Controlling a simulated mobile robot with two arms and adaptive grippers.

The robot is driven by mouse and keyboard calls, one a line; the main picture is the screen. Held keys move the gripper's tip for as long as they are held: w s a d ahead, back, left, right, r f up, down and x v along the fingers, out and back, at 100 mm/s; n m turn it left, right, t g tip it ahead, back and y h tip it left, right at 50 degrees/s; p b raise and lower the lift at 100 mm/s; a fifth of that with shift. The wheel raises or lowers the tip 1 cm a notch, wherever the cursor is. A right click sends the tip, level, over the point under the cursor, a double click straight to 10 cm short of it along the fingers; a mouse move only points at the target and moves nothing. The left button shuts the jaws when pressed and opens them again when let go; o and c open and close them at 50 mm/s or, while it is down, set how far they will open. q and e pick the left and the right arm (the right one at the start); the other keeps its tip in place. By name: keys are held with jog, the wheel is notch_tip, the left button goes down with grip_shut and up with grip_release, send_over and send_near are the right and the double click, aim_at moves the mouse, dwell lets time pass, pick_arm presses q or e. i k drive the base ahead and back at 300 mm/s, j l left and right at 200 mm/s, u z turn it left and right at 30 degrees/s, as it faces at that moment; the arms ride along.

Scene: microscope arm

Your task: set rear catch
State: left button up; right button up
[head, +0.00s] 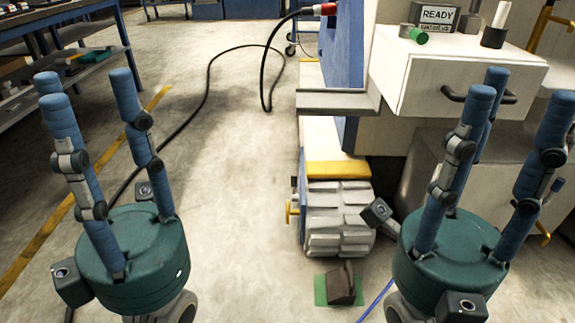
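I cannot tell which part is the rear catch. A small yellow handle (291,211) sticks out at the left side of the low machine base, beside a ribbed grey block (338,218) with a yellow plate (338,168) above it. My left gripper (85,92) is at the left, over the floor, its blue fingers upright, spread and empty. My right gripper (522,92) is at the right, in front of the white drawer unit, its fingers also upright, spread and empty. Both grippers are well apart from the yellow handle.
A dark wedge (341,286) lies on a green mat (320,290) on the floor. The white drawer (440,75) bears a READY sign (437,17) and a green roll (416,35). A black cable (207,85) crosses the floor. Shelving (60,85) stands at left.

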aim_at(295, 198)
jog(key=i+j+z, duration=0.1)
jog(key=z, duration=0.25)
jog(key=j+z, duration=0.35)
jog(key=i+j+z, duration=0.3)
jog(key=j, duration=1)
jog(key=j+z, duration=0.3)
jog(key=j, duration=1)
